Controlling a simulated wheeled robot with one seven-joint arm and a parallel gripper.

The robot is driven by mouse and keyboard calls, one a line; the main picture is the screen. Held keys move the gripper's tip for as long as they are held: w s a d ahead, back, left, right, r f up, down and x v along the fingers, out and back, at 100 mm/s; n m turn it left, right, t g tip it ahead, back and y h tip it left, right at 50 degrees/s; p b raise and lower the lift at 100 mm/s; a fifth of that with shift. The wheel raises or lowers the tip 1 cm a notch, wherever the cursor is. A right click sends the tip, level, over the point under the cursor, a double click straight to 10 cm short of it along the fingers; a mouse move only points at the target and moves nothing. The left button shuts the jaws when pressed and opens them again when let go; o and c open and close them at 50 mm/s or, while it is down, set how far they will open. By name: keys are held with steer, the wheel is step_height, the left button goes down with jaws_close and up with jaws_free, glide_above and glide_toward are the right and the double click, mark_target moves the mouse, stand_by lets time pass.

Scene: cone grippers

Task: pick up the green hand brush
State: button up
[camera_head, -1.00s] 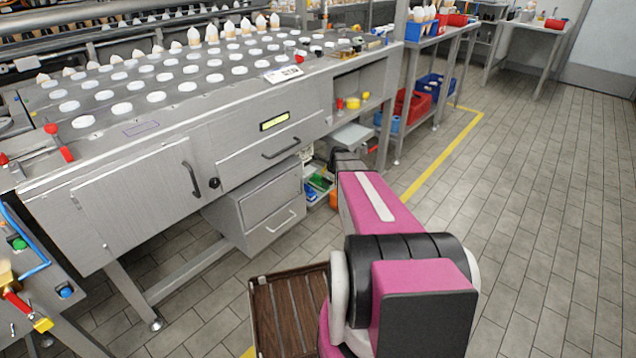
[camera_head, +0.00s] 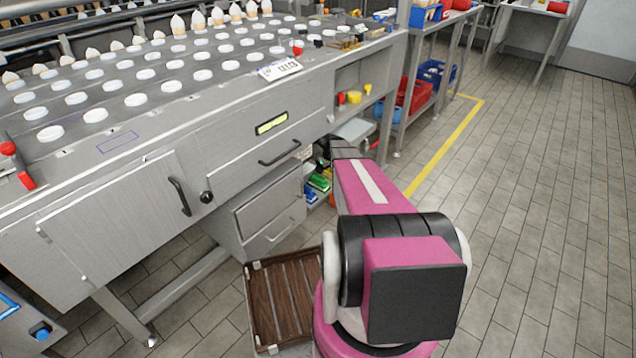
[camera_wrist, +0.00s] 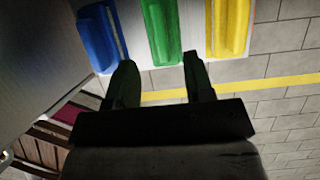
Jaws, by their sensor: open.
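The green hand brush (camera_wrist: 162,30) is in the wrist view at the top middle, between a blue brush (camera_wrist: 98,38) and a yellow brush (camera_wrist: 229,26). My gripper (camera_wrist: 157,72) is open. Its two dark fingers point toward the green brush, one fingertip on each side of its lower end in the picture. I cannot tell how far the brush is from the fingers. In the head view a small green brush (camera_head: 319,183) shows beside the drawers under the machine, and my arm hides part of that spot and the gripper.
A large metal machine (camera_head: 240,160) with drawers stands at the left. A brown slatted crate (camera_head: 284,300) is on the floor beside my base. A shelf with red and blue bins (camera_head: 415,95) stands behind. The tiled floor (camera_head: 540,200) at the right is free.

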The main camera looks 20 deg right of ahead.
mark_target(319, 176)
steer(key=x, duration=0.7)
steer(key=shift+w+f, duration=0.15)
steer(key=shift+f, duration=0.25)
jaws_close()
